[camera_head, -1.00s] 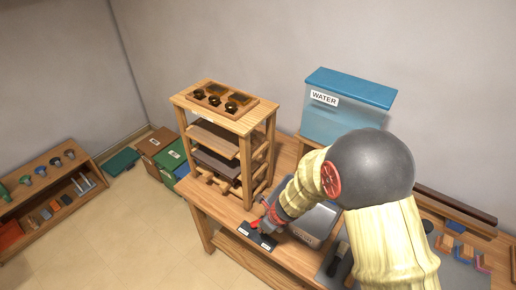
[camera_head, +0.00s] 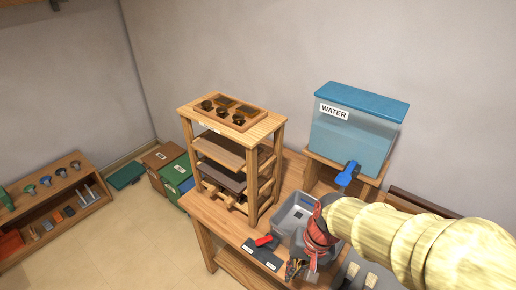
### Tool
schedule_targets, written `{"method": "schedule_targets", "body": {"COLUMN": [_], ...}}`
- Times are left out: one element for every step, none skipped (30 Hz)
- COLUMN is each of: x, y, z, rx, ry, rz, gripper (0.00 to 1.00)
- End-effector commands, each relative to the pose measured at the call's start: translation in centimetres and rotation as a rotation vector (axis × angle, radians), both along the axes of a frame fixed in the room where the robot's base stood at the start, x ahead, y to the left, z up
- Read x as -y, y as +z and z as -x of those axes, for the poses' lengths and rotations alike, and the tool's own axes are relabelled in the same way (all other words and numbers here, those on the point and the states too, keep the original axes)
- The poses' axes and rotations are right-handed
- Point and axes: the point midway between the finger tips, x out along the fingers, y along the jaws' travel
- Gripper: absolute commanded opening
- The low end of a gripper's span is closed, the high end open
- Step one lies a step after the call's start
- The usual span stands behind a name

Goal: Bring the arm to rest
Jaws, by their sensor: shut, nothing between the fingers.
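My arm, in a pale yellow sleeve, reaches in from the right edge. Its red wrist ends in my gripper (camera_head: 296,268), low over the wooden table (camera_head: 228,229). The gripper is small and partly dark in this view; its fingers are shut and hold nothing. A red piece (camera_head: 263,241) lies on a dark labelled pad (camera_head: 262,254) just left of the gripper, apart from it. A grey tub (camera_head: 291,212) stands behind the gripper, and the wrist covers part of its right side.
A wooden rack (camera_head: 263,139) stands left of the tub. A water tank (camera_head: 350,133) with a blue tap (camera_head: 347,173) stands behind the wrist on a wooden stand. My arm hides much of the table's right part. Floor (camera_head: 130,230) is clear at left.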

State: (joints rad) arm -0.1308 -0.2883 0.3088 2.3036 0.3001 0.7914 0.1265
Motion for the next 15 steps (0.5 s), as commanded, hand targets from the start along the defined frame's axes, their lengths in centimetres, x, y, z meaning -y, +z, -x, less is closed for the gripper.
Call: {"method": "schedule_targets", "body": {"x": [1.4,2.3,3.5,4.3,5.2,6.2,6.9,7.5,8.2,8.6,8.9,9.1,9.2,9.4,9.5], "y": [0.9,1.5,2.4,3.0,3.5,4.3,4.8,5.4,6.1,6.6,7.1,7.7,8.1,8.6,9.0], "z": [0.7,1.3,1.9,2.4,2.8,3.3,3.7,3.9,4.2,4.4,4.5,4.7,4.8,4.8,4.8], "rx": [0.054,0.081,0.119,0.145,0.173,0.211,0.239,0.269,0.308,0.339,0.367,0.401,0.423,0.444,0.467], "ry": [0.066,0.108,0.153,0.181,0.202,0.218,0.224,0.222,0.217,0.212,0.205,0.193,0.183,0.176,0.167], "rz": [0.033,0.057,0.09,0.114,0.139,0.169,0.19,0.208,0.229,0.241,0.249,0.254,0.257,0.258,0.261], "gripper": [0.0,0.0,0.0,0.0,0.0,0.0,0.0,0.0,0.0,0.0,0.0,0.0,0.0,0.0,0.0]}}
